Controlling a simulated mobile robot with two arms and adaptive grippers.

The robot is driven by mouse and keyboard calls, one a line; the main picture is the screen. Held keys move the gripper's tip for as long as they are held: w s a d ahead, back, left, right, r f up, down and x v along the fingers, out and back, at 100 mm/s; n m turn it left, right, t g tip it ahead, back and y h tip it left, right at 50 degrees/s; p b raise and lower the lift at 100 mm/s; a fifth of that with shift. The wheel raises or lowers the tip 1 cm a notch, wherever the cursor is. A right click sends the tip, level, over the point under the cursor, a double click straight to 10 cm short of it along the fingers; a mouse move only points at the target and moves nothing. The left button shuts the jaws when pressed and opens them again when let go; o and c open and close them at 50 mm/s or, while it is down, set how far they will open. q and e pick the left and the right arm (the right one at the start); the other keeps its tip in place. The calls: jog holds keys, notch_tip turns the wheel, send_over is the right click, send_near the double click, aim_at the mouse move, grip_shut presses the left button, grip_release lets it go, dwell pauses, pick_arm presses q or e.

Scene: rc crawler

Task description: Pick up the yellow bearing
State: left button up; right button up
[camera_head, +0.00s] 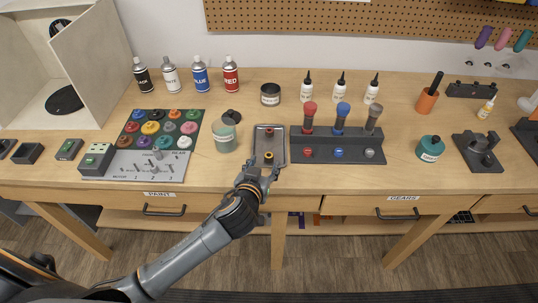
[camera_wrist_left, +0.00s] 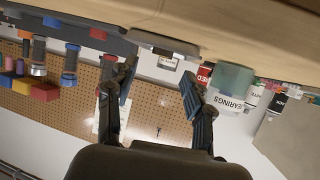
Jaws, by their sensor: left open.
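A small yellow-orange ring, seemingly the yellow bearing (camera_head: 268,156), lies in the front part of a shallow grey tray (camera_head: 271,143). A small reddish piece (camera_head: 269,132) lies farther back in the same tray. My left gripper (camera_head: 258,172) is open and empty at the tray's front edge, just in front of the yellow ring and not around it. In the left wrist view its two fingers (camera_wrist_left: 157,90) stand apart with nothing between them. The bearing cannot be made out there. My right gripper is not in view.
The bearings jar (camera_head: 224,136) stands left of the tray; it also shows in the left wrist view (camera_wrist_left: 232,88). A dark rack (camera_head: 337,148) with upright tools stands close on the right. A green mat (camera_head: 160,129) with coloured round parts lies left. Bottles stand behind.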

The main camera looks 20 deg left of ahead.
aim_at(268, 157)
pick_arm(q)
jog(key=p+x, duration=0.1)
jog(key=x, duration=0.4)
jog(key=shift+f+p, duration=0.15)
jog(key=shift+p, duration=0.15)
jog(key=shift+w+f, duration=0.2)
jog(key=shift+w, duration=0.1)
jog(key=shift+s, duration=0.1)
jog(key=c, duration=1.1)
